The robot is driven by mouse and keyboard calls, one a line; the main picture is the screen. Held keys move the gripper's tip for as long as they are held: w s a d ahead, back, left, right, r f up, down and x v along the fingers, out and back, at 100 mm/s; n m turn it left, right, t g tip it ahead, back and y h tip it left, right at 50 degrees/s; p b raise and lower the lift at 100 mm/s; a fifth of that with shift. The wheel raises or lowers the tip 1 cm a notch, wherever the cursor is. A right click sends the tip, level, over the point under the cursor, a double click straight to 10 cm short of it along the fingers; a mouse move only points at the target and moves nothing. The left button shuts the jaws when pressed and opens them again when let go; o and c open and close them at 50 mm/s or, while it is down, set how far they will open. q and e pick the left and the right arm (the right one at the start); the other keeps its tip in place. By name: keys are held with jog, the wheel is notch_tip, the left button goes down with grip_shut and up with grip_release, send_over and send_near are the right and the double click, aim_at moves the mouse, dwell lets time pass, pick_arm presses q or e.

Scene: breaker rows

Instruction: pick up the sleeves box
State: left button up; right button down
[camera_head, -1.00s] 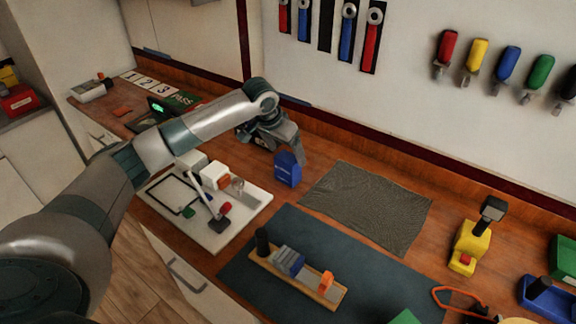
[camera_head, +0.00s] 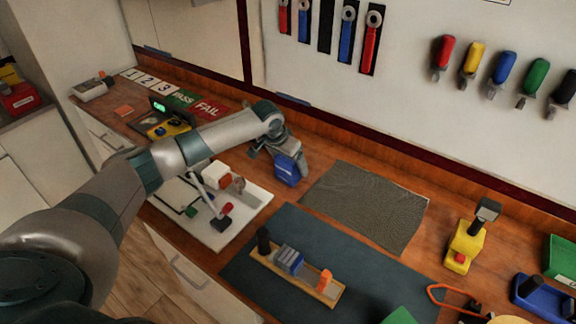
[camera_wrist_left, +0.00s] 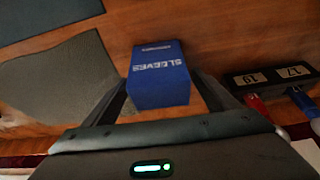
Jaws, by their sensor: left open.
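The sleeves box (camera_head: 287,171) is a small blue box standing on the wooden bench, left of the grey mat. In the left wrist view the blue sleeves box (camera_wrist_left: 158,76), with white "SLEEVES" lettering, sits between the two dark fingers. My left gripper (camera_head: 290,165) is open, with its fingers at either side of the box. In the left wrist view the left gripper (camera_wrist_left: 165,95) shows a gap beside the box. Whether a finger touches it I cannot tell. My right gripper is not in view.
A grey textured mat (camera_head: 366,207) lies right of the box. A white fixture board (camera_head: 243,218) is at its front left. A dark blue mat (camera_head: 371,283) with a wooden rail (camera_head: 324,292) is in front. A yellow tool (camera_head: 464,245) stands at the right.

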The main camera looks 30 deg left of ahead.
pick_arm(q)
jog(key=shift+x, duration=1.25)
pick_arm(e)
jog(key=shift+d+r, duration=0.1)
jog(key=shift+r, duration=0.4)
pick_arm(q)
jog(key=shift+c, duration=0.2)
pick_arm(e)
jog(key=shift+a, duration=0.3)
pick_arm(q)
jog(key=c, duration=1.3)
jog(key=shift+r, duration=0.2)
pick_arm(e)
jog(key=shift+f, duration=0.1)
